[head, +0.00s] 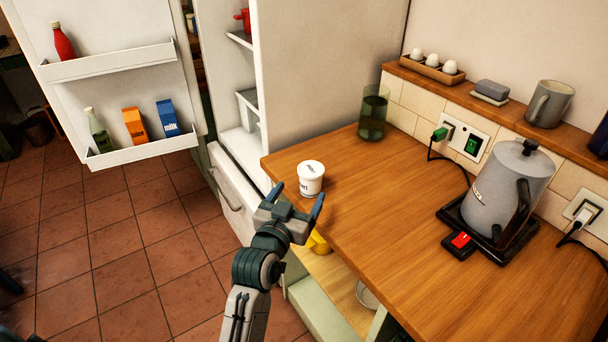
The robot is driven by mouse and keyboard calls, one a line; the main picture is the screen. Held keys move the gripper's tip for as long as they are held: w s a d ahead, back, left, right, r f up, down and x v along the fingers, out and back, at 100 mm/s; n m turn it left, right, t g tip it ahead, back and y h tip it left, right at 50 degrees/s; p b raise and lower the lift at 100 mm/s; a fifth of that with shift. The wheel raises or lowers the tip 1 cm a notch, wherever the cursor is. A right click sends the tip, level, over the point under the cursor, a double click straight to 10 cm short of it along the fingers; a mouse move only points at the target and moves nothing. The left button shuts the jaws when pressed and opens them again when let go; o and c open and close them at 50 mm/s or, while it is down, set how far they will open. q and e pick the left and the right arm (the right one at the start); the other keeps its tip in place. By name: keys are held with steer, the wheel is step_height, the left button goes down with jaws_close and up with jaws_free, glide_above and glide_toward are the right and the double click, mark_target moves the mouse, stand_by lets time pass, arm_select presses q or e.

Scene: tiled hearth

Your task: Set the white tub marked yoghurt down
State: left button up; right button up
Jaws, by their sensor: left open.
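The white yoghurt tub (311,180) stands upright on the wooden counter (420,230), near its left front corner. My left gripper (297,203) is open and empty, just in front of the tub on the near side. Its fingers point up towards the tub, with one fingertip to each side, and I cannot tell whether either touches it. Part of the lettering on the tub is turned out of sight. My right gripper is not in view.
A green glass (373,113) stands at the back of the counter. A grey kettle (508,195) sits on its black base to the right, with a red switch (461,241) in front. The fridge door (120,70) hangs open at left. The counter's middle is clear.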

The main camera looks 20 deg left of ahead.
mark_target(307, 177)
arm_select(q)
steer(key=w, duration=0.4)
steer(key=shift+w+p, duration=0.1)
steer(key=shift+p, duration=0.25)
steer(key=w+p, duration=0.1)
steer(key=w, duration=0.3)
steer(key=shift+w+a+f, duration=0.1)
steer(key=shift+w+a, duration=0.05)
steer(key=shift+w+f, duration=0.1)
steer(key=shift+w, duration=0.15)
steer(key=shift+s, duration=0.1)
steer(key=shift+c, duration=0.9)
steer(key=c, duration=0.9)
steer(key=shift+c, duration=0.2)
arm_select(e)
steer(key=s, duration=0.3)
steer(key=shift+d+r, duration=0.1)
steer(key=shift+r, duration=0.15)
